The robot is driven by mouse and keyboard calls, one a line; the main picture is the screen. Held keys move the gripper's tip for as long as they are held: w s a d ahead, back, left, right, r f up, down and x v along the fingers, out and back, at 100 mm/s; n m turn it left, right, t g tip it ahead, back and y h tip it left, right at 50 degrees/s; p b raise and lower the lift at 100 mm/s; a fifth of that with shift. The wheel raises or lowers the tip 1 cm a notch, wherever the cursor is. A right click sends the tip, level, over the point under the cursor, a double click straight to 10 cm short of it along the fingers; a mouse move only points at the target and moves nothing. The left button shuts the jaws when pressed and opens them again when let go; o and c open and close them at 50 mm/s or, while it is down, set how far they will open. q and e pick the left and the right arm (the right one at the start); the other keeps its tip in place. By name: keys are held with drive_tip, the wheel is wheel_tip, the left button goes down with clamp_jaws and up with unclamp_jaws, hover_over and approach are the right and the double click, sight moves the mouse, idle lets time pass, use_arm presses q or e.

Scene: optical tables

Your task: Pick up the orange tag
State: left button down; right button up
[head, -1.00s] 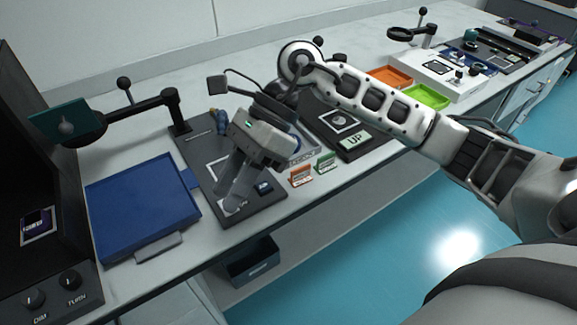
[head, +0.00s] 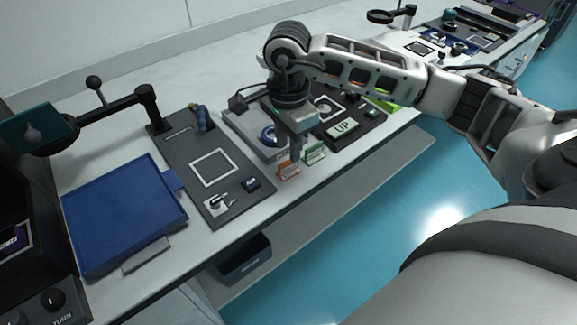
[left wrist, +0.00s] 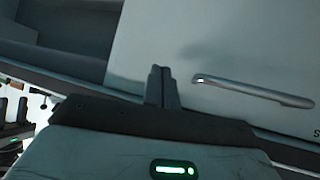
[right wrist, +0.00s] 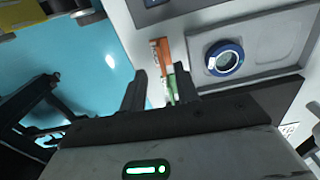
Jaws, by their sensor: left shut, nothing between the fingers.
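The orange tag (head: 289,171) stands near the front edge of the table in the head view, with a green tag (head: 315,153) just right of it. My right gripper (head: 296,156) points down just above and behind the orange tag, overlapping its top edge in this view. In the right wrist view the right gripper (right wrist: 159,84) is open, with the orange tag (right wrist: 161,50) beyond the fingertips and the green tag (right wrist: 172,88) partly between the fingers in the picture. My left gripper (left wrist: 162,82) is shut and empty in the left wrist view.
A grey tray with a blue ring (right wrist: 224,59) lies beside the tags. A dark board (head: 190,150) and a blue tray (head: 125,215) are to the left; a board with an UP plate (head: 343,128) is to the right. A cabinet handle (left wrist: 252,92) faces the left gripper.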

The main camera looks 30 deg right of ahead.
sight(289, 167)
drive_tip(key=shift+d+f+p, duration=0.2)
drive_tip(key=shift+f+p, duration=0.05)
drive_tip(key=shift+f, duration=1.1)
drive_tip(key=shift+d+f+p, duration=0.2)
drive_tip(key=shift+f+p, duration=0.05)
drive_tip(key=shift+f, duration=1.1)
clamp_jaws()
